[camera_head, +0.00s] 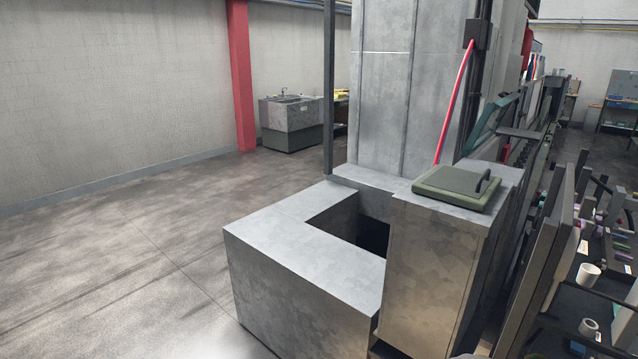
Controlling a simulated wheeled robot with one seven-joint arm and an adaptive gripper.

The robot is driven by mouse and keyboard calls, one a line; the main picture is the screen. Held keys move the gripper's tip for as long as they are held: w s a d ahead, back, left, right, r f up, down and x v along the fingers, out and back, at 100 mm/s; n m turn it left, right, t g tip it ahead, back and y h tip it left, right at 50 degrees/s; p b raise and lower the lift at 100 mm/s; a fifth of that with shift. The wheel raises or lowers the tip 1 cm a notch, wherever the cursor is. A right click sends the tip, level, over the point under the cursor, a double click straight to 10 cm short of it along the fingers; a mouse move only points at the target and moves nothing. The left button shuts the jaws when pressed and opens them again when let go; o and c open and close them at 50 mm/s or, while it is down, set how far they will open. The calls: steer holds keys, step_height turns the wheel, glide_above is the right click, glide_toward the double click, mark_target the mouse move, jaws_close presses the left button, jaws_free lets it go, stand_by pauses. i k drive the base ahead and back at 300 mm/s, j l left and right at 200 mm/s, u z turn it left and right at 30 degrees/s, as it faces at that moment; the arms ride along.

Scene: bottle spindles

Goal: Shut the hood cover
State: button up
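A low olive-green cover (450,184) with a dark handle (484,179) lies flat on top of a metal cabinet right of centre. Behind it to the right, a teal panel (489,127) stands tilted up at an angle. I cannot tell for sure which of the two is the hood cover. A red rod (456,98) slants up behind the olive cover to a dark box on the column. My gripper is not in view.
The metal cabinet (428,275) joins a low L-shaped metal block (285,262) around a dark opening (373,236). Crowded racks with a white roll (588,275) stand at the right. The floor (110,255) at the left is clear. A sink unit (291,123) stands by the far wall.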

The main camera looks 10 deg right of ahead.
mark_target(489, 119)
steer(key=i+j+z, duration=0.2)
steer(key=z, duration=0.25)
steer(key=i+j+z, duration=0.55)
steer(key=z, duration=0.3)
steer(key=i+j+z, duration=0.1)
steer(key=j+z, duration=0.3)
steer(key=j, duration=0.15)
